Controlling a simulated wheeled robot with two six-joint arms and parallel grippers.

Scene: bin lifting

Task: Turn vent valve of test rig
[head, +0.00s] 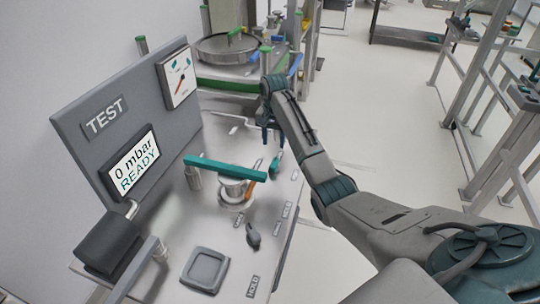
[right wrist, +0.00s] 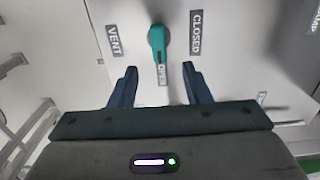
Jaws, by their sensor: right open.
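The vent valve has a teal lever handle (right wrist: 157,45) on a pale panel in the right wrist view, between the VENT label (right wrist: 114,41) and the CLOSED label (right wrist: 196,33). Its free end points at the OPEN label (right wrist: 162,74). In the head view the teal handle (head: 275,163) shows just below my right gripper (head: 271,140). My right gripper is open and empty, and its fingertips (right wrist: 159,69) lie to either side of the handle's line, apart from it. My left gripper is not in view.
The test rig's sloped panel has a display (head: 134,162) reading 0 mbar READY and a dial gauge (head: 178,77). A teal bar (head: 224,168) spans a metal fixture near the handle. A dark lever (head: 253,236) and a grey square tray (head: 205,270) sit nearer.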

